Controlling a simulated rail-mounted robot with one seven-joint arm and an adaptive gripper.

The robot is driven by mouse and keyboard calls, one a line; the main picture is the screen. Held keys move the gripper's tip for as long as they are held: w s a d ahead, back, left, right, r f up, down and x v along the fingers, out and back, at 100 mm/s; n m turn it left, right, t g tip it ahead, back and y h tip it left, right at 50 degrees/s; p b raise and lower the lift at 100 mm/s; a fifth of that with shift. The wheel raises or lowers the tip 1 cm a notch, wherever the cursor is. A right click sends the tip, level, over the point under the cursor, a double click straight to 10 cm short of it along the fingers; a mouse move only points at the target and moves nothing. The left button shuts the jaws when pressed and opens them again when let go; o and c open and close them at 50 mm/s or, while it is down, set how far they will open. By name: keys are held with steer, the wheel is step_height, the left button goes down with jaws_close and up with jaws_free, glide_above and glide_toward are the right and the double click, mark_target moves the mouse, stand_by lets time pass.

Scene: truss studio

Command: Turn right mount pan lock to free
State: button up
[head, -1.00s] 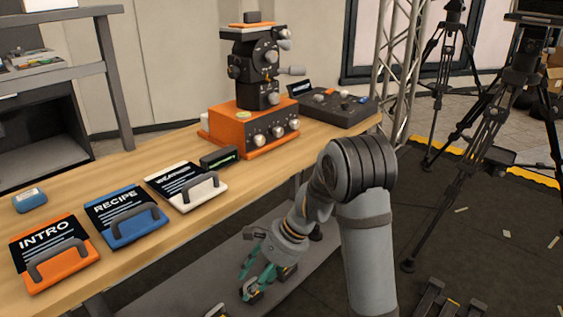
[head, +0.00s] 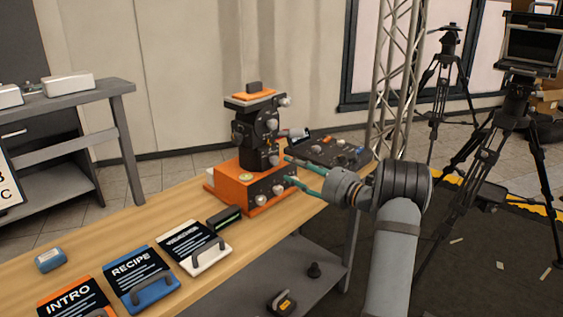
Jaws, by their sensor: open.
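A black camera mount head (head: 251,140) stands on an orange base box (head: 236,187) on the wooden bench. It has an orange-topped plate, silver knobs and a light-tipped side lever (head: 298,135). A small knob (head: 273,160) sits low on the head, close to my upper fingertip. Silver knobs (head: 261,200) line the front of the base. I cannot tell which control is the pan lock or how it is set. My gripper (head: 289,168), with green fingers, is open just right of the mount, pointing left. I cannot tell whether the fingertips touch anything.
A dark control panel (head: 328,152) lies behind my gripper. A small black device (head: 224,217) and the WEATHER (head: 194,246), RECIPE (head: 142,278) and INTRO (head: 72,303) boards lie on the bench (head: 170,208). A metal truss (head: 392,80) and tripods (head: 490,140) stand at right.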

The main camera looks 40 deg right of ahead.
mark_target(278, 159)
steer(key=w, duration=0.3)
steer(key=w+a, duration=0.1)
steer(key=w, duration=0.1)
steer(key=shift+w, duration=0.35)
steer(key=c, duration=0.3)
steer(key=shift+d+r+p, duration=0.1)
steer(key=shift+p, duration=0.2)
steer(key=c, duration=0.7)
jaws_close()
